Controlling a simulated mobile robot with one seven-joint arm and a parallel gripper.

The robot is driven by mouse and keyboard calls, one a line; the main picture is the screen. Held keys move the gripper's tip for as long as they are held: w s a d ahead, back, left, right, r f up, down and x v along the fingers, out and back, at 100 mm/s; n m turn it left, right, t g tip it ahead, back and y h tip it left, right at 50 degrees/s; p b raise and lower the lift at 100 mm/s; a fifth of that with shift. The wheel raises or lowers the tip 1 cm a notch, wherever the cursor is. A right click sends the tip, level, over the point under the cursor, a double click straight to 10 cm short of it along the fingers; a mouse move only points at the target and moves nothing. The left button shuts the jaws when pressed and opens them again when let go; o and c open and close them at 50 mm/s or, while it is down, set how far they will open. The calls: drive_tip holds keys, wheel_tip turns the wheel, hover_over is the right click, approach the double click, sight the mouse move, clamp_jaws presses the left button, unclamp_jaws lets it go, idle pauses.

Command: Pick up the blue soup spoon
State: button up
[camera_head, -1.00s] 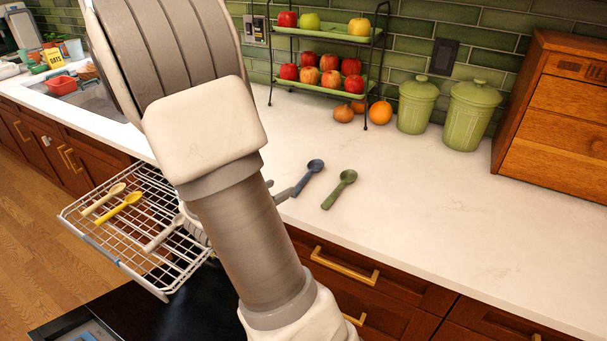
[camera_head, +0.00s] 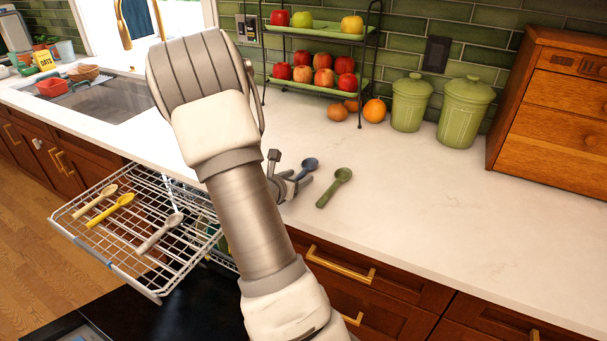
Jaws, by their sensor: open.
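The blue soup spoon (camera_head: 309,164) lies on the white counter, its bowl pointing to the back right. Its handle is partly hidden by my gripper (camera_head: 303,184). My gripper shows just right of my forearm, low over the counter at the spoon's handle. Its fingers point toward the right and are open. I cannot tell whether they touch the spoon or the counter. A green spoon (camera_head: 336,187) lies to the right of the blue one, apart from it.
A white wire dish rack (camera_head: 150,285) at left holds a cream spoon (camera_head: 96,202), a yellow spoon (camera_head: 111,210) and a grey spoon (camera_head: 160,233). A fruit stand (camera_head: 322,84), green canisters (camera_head: 464,113) and a wooden cabinet (camera_head: 550,110) stand behind. The counter at right is clear.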

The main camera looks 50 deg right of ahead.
clamp_jaws()
drive_tip(key=shift+r, duration=0.2)
idle(0.4)
